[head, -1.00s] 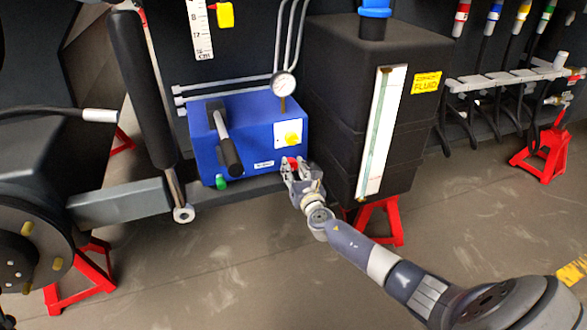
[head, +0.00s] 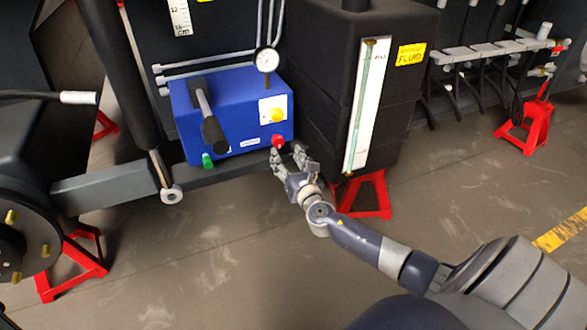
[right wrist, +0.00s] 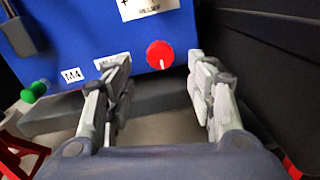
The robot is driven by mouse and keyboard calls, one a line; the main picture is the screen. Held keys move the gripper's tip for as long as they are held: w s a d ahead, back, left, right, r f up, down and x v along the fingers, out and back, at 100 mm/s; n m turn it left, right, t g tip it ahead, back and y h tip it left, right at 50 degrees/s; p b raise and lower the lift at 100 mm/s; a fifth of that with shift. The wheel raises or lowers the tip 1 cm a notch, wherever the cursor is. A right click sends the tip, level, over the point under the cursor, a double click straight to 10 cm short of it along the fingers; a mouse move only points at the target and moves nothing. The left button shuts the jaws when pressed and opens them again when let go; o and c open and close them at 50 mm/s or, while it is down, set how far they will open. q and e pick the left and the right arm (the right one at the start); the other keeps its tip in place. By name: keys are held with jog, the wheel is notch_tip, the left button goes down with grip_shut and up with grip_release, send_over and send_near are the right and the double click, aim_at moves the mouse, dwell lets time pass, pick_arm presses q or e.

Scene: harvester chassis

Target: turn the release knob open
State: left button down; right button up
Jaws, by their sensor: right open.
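The red knob (head: 278,141) is on the lower right front of the blue pump box (head: 228,112). In the right wrist view the red knob (right wrist: 160,55) has a white mark pointing down, and a partly hidden white label beside it. My right gripper (head: 287,154) is open just in front of and below the knob. In the right wrist view its fingertips (right wrist: 160,62) stand apart on either side of the knob, with nothing held; I cannot tell whether either touches it. My left gripper is not in view.
A yellow knob (head: 278,115) sits on a white plate above the red one. A green knob (head: 207,161) is at the box's lower left, below a black-gripped lever (head: 210,120). The black fluid tank (head: 330,100) stands close on the right, above a red stand (head: 368,196).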

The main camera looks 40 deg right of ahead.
jog(key=v, duration=0.5)
jog(key=shift+s, duration=0.25)
jog(key=shift+a, duration=0.1)
